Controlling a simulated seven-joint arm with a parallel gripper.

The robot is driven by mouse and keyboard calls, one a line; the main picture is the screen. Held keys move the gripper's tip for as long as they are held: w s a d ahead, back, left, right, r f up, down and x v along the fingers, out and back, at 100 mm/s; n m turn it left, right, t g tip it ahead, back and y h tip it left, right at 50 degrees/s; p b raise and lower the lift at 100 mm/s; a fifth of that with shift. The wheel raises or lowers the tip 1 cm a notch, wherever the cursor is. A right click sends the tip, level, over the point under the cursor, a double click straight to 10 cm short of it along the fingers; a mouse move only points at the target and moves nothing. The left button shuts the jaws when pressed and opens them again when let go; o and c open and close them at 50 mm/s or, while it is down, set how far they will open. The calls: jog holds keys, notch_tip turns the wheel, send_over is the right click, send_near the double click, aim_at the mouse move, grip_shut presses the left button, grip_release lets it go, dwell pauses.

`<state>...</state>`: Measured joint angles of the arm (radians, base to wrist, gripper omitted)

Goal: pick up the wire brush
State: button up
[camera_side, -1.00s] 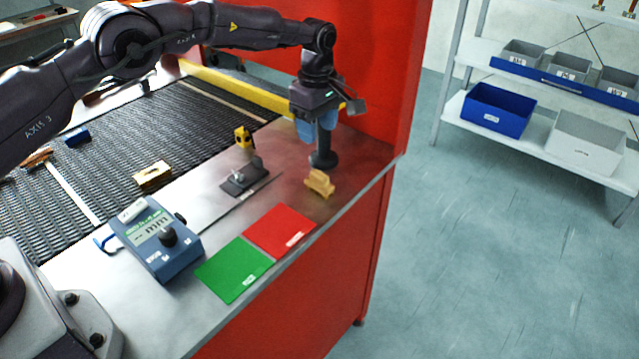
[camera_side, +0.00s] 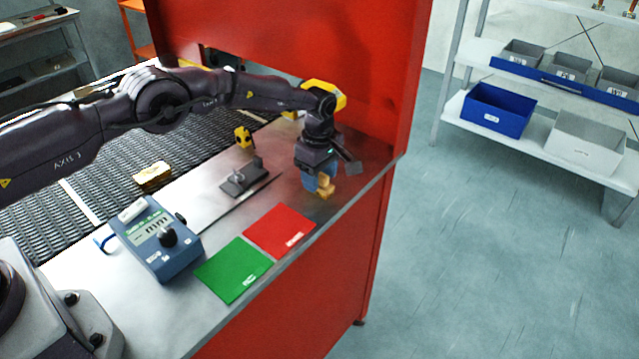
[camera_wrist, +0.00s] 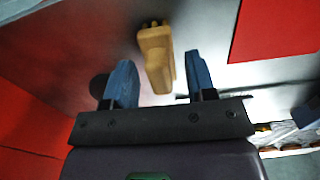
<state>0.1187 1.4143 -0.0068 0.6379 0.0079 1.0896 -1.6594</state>
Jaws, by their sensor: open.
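No bristles show anywhere, so I cannot tell for sure which object is the wire brush. A small tan block-like object (camera_side: 325,190) with a stepped outline lies on the metal bench near its right edge. In the wrist view my gripper (camera_wrist: 159,68) has one finger on each side of the tan object, with gaps between. Contact is not visible. The gripper partly hides the object in the side view.
A red mat (camera_side: 281,231) and a green mat (camera_side: 235,270) lie nearby. A blue measuring unit (camera_side: 158,240), a dark clamp-like fixture (camera_side: 245,178) and a yellow-black item (camera_side: 243,137) stand on the bench. A brass-coloured block (camera_side: 152,177) lies on the mesh belt. A red wall rises behind.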

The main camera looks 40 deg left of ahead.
jog(key=shift+c, duration=0.2)
jog(key=c, duration=0.8)
jog(key=shift+r, duration=0.15)
jog(key=shift+r, duration=0.6)
jog(key=s+r, duration=0.4)
jog(key=s+a+r, duration=0.1)
jog(key=s+r, duration=0.2)
jog(key=s, duration=0.2)
jog(key=s+r, duration=0.4)
jog(key=s, duration=0.1)
jog(key=shift+a+r, duration=0.3)
jog(key=shift+a, duration=0.05)
